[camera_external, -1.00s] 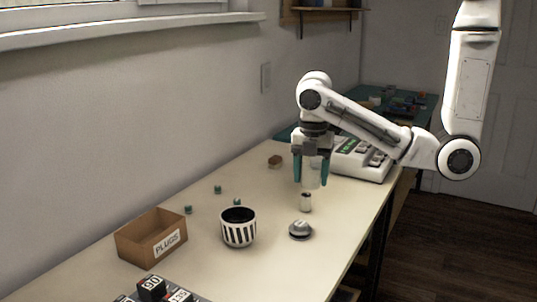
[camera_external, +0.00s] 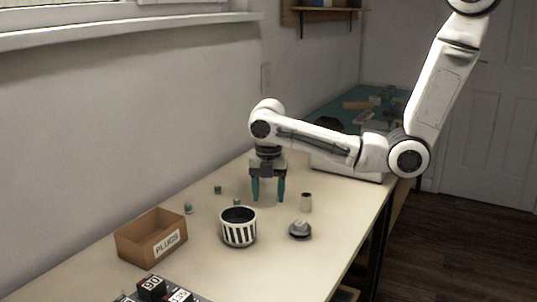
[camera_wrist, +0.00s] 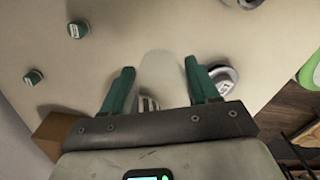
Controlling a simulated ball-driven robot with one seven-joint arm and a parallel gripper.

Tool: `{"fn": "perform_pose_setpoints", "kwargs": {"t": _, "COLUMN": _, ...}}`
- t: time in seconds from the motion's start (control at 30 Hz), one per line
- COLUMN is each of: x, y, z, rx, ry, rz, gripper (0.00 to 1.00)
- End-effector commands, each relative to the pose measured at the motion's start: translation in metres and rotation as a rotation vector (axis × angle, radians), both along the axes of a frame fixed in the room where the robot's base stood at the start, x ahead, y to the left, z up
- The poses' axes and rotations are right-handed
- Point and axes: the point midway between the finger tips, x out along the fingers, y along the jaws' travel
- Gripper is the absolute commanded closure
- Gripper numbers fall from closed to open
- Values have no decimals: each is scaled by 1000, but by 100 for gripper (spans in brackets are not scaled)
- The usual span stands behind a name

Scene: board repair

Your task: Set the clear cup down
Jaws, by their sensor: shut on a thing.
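The clear cup (camera_wrist: 161,70) shows as a pale, see-through shape between the green fingers in the wrist view. My gripper (camera_external: 268,197) is shut on it, with one finger on each side. In the external view the gripper points down over the table, behind the black-and-white striped pot, and the cup is too faint to make out. Whether the cup's base touches the table cannot be told.
The striped pot (camera_external: 239,228) stands in front of the gripper. Several green plugs (camera_external: 188,209) lie to the left, near an open PLUGS box (camera_external: 150,238).

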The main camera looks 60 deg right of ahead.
Motion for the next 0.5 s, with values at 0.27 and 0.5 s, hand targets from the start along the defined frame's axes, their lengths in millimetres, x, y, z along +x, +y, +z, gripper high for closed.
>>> {"fn": "perform_pose_setpoints", "kwargs": {"t": 0.27, "x": 14, "y": 1, "z": -17, "rx": 0, "ry": 1, "rz": 0, "gripper": 70}}
{"fn": "perform_pose_setpoints", "kwargs": {"t": 0.5, "x": 12, "y": 1, "z": -44, "rx": 1, "ry": 1, "rz": 0, "gripper": 70}}
